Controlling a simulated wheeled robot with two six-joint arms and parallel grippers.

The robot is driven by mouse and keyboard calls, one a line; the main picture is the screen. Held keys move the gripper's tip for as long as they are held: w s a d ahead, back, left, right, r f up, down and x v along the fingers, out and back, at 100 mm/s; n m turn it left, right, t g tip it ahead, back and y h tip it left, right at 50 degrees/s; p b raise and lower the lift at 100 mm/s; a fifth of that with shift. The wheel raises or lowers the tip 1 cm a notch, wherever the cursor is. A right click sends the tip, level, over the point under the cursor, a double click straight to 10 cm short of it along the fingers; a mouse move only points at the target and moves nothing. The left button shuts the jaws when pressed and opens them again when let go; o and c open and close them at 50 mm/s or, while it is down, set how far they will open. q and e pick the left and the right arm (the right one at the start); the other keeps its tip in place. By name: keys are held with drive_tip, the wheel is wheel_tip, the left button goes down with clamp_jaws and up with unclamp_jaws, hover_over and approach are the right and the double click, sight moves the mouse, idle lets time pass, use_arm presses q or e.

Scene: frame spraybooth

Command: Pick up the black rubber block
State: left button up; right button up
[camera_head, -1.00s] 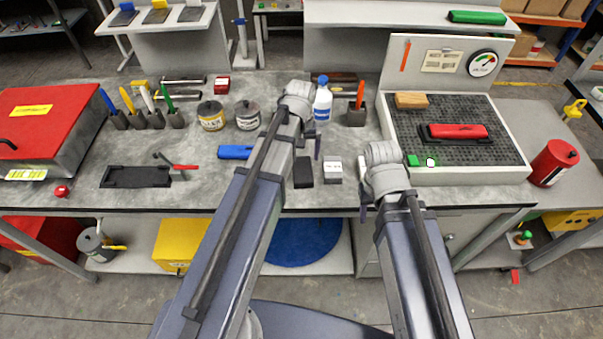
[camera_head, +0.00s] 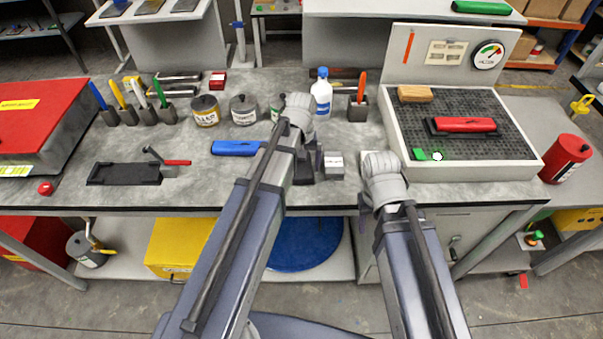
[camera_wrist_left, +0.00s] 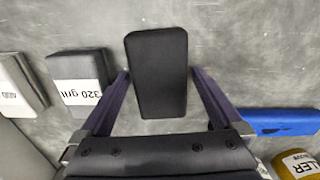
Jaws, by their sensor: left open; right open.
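The black rubber block (camera_head: 303,172) lies on the grey workbench, partly hidden behind my left arm in the head view. In the left wrist view the block (camera_wrist_left: 157,70) lies between the two spread fingers of my left gripper (camera_wrist_left: 163,88), with a gap on each side. My left gripper (camera_head: 311,158) is open and holds nothing. My right gripper (camera_head: 364,200) is at the bench's front edge, right of the block; its fingers are mostly hidden by its wrist.
A grey block labelled 320 grit (camera_wrist_left: 82,76) stands beside the left gripper, also visible in the head view (camera_head: 333,166). A blue block (camera_head: 236,148) lies on the other side. A white bottle (camera_head: 321,95) stands behind. A mesh-topped tray (camera_head: 465,173) is at right.

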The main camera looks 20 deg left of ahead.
use_arm(q)
drive_tip(key=c, duration=1.5)
